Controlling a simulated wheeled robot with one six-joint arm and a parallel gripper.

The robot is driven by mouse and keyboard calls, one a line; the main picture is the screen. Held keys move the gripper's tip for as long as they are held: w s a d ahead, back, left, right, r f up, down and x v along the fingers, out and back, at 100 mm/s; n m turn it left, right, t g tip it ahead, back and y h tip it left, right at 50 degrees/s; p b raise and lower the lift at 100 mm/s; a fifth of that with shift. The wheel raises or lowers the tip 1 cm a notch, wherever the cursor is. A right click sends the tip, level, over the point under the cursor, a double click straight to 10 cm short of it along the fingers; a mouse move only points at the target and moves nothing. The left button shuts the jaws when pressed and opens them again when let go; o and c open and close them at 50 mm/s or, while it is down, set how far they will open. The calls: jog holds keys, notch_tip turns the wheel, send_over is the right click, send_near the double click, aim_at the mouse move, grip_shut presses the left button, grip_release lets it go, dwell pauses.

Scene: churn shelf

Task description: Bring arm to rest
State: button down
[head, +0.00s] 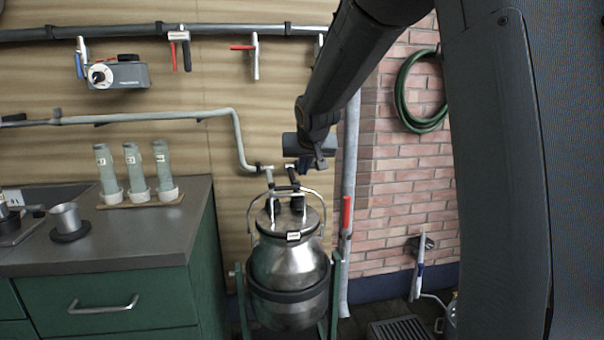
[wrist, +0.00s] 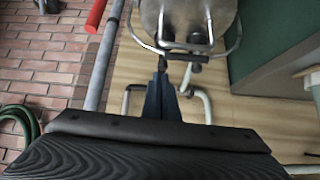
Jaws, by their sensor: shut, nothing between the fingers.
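My arm reaches down from the top right in the head view, and my gripper (head: 312,166) hangs just above and to the right of the top of a steel churn (head: 288,262). In the wrist view my gripper (wrist: 162,68) shows as two dark fingers close together, shut and empty. The churn's lid (wrist: 188,12) and its wire handle (wrist: 222,50) lie beyond the fingertips. The fingertips appear close to the handle's dark grip; I cannot tell whether they touch it.
A grey vertical pipe (head: 350,180) with a red-handled lever (head: 346,214) is right of the churn. A green hose (head: 402,95) hangs on the brick wall. A milk pipe (head: 238,135) runs behind.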

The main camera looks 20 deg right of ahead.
jog(key=s+a+f+g+p, duration=0.1)
jog(key=s+f+g+p, duration=0.1)
jog(key=s, duration=1.1)
jog(key=s+a+f+n+g+p, duration=0.1)
jog(key=s+a+f+g+p, duration=0.1)
jog(key=s, duration=1.2)
jog(key=s+a+f+n+g+y+p, duration=0.1)
jog(key=s+f+g+p, duration=0.3)
jog(key=s, duration=1)
jog(key=a+g+p, duration=0.1)
jog(key=p, duration=0.2)
